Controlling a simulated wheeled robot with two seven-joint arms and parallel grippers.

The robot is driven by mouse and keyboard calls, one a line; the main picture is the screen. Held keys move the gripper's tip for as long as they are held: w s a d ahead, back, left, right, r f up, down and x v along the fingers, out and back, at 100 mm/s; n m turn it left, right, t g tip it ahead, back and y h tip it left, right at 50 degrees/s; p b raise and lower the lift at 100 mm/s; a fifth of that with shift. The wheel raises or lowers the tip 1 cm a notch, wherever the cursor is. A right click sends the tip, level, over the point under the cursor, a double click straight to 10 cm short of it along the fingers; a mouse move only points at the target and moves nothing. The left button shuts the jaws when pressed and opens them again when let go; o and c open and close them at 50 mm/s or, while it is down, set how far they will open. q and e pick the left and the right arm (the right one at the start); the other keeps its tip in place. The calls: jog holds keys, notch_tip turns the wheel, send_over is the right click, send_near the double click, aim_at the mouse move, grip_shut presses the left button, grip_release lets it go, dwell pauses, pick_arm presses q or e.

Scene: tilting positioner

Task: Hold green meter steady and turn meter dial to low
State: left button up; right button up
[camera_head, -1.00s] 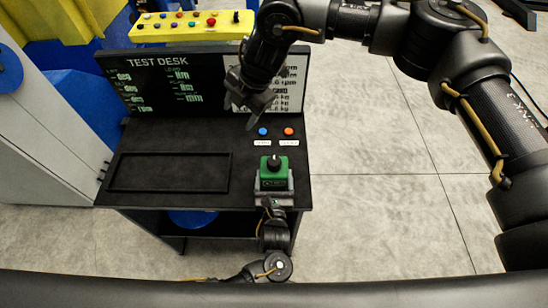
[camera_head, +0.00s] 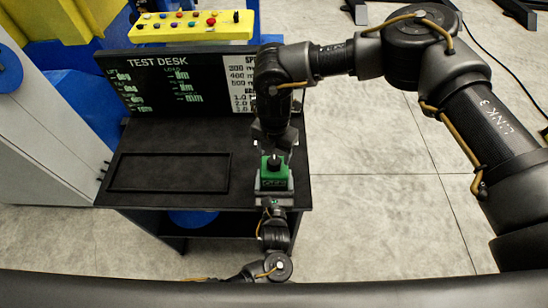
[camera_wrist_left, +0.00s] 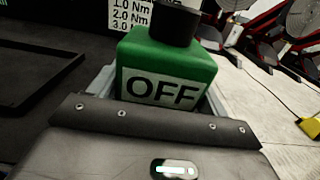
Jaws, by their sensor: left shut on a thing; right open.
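The green meter (camera_head: 274,178) stands at the front right corner of the black test desk, with a black dial (camera_head: 274,163) on top. In the left wrist view the meter (camera_wrist_left: 165,62) has a label reading OFF, and the lower part of the dial (camera_wrist_left: 174,24) shows. My left gripper (camera_head: 274,190) comes from the desk's front and is shut on the meter, a grey jaw on each side. My right gripper (camera_head: 276,147) is open, pointing down just behind and above the dial. Its fingertips are small and dark, and I cannot tell whether they touch the dial.
The desk (camera_head: 210,137) has an empty recessed tray (camera_head: 115,172) at left and a display panel (camera_head: 178,85) at the back. A yellow button box (camera_head: 190,27) stands behind it.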

aim_at(274, 161)
jog(key=shift+f, duration=1.75)
jog(key=c, duration=1)
jog(key=shift+m, duration=0.4)
jog(key=m, duration=0.5)
jog(key=shift+a+m, duration=0.1)
jog(key=shift+m, duration=0.3)
jog(key=m, duration=0.6)
jog(key=shift+m, duration=0.3)
